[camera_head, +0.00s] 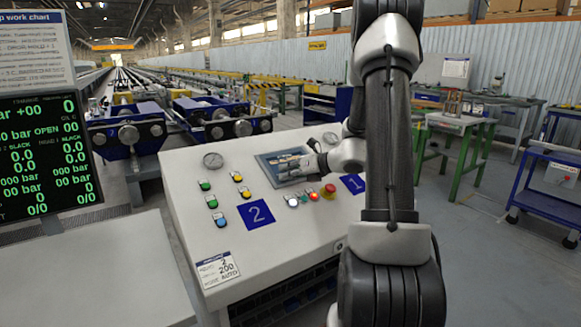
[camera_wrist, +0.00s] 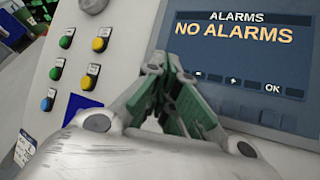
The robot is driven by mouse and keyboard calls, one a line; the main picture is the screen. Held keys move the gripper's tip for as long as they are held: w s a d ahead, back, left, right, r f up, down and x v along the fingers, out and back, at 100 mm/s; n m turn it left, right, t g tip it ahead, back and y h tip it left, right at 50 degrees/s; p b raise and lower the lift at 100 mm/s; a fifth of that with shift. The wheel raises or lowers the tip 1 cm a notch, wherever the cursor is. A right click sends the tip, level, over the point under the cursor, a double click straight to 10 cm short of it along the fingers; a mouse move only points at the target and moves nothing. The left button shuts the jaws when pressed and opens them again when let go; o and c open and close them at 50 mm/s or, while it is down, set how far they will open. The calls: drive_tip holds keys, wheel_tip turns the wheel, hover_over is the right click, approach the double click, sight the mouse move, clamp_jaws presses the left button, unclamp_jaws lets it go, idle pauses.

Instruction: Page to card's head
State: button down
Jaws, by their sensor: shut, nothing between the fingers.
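The panel screen (camera_head: 284,165) is set in the sloped white console. My gripper (camera_head: 312,161) is at the screen's right side in the head view. In the wrist view my gripper (camera_wrist: 163,62) is shut and empty, its tips by the screen's lower left edge; contact cannot be told. A white card (camera_head: 217,269) on the console's lower left reads "2", "200" and "AUTO"; its top line is too small to read.
A work card sheet (camera_head: 25,47) hangs above a green-text display (camera_head: 40,152) at left. The console carries green and yellow buttons (camera_head: 238,177), a red emergency knob (camera_head: 329,190), a gauge (camera_head: 213,160) and blue plates "2" (camera_head: 256,213) and "1" (camera_head: 353,184).

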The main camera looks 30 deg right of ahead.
drive_tip(key=shift+r, duration=0.1)
drive_tip(key=shift+s+r, duration=0.4)
drive_tip(key=shift+r, duration=0.25)
wheel_tip(320, 180, up, 6)
drive_tip(key=s, duration=0.2)
drive_tip(key=shift+s+f, duration=0.25)
idle(2.2)
drive_tip(key=shift+w+f, duration=0.45)
drive_tip(key=shift+f, duration=0.45)
drive_tip(key=shift+w+f, duration=0.4)
drive_tip(key=shift+f, duration=0.55)
drive_tip(key=shift+w+f, duration=0.45)
drive_tip(key=shift+f, duration=0.45)
drive_tip(key=shift+w+f, duration=0.15)
drive_tip(key=shift+f, duration=0.25)
